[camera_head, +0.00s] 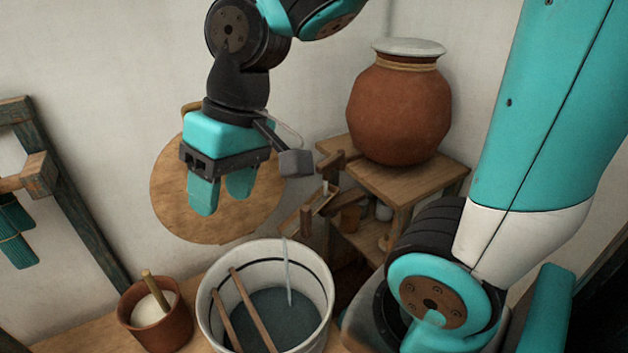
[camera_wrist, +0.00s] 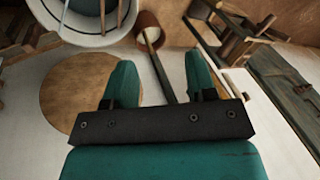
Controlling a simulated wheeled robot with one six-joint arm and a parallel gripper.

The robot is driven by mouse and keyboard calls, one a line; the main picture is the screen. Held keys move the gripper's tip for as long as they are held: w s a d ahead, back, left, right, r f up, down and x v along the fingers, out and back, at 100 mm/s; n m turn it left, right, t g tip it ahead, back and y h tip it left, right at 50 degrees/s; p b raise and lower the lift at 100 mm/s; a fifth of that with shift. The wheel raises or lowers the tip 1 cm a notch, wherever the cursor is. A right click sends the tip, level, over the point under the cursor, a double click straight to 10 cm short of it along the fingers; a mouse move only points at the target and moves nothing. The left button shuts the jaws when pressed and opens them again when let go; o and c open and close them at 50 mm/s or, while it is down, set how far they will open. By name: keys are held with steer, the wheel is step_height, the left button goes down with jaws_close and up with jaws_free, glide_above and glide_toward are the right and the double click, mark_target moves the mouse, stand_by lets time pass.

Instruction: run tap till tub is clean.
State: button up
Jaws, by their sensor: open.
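The tub (camera_head: 313,268) is a white bucket with a dark band inside its rim, low in the middle of the head view. Dark grey-blue water (camera_head: 268,308) lies in it, and two wooden sticks lean inside. A thin stream of water (camera_head: 288,272) falls into it from a wooden spout (camera_head: 313,202) below the clay pot. The tub also shows at the top left of the wrist view (camera_wrist: 62,27). My gripper (camera_head: 222,195) is open and empty, fingers down, above and left of the tub. Its fingers also show in the wrist view (camera_wrist: 160,78).
A large clay pot (camera_head: 400,115) with a pale lid stands on a wooden stand (camera_head: 440,180) at right. A round wooden board (camera_head: 165,200) is behind my gripper. A small brown pot (camera_head: 170,330) with a stick stands left of the tub. A wooden frame (camera_head: 70,200) is at far left.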

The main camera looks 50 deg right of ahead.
steer(key=w+d+m+t+h, duration=0.1)
steer(key=w+d+m, duration=0.8)
steer(key=d, duration=0.4)
steer(key=m+h+b, duration=0.1)
steer(key=m+h, duration=0.1)
steer(key=m, duration=0.9)
glide_toward(325, 162)
steer(key=shift+h, duration=0.3)
steer(key=f+p, duration=0.1)
steer(key=f, duration=0.2)
steer(key=w+f+p, duration=0.1)
steer(key=f, duration=0.5)
steer(key=shift+w+a+f+p, duration=0.2)
steer(key=shift+a+f+p, duration=0.1)
steer(key=shift+p, duration=0.1)
jaws_close()
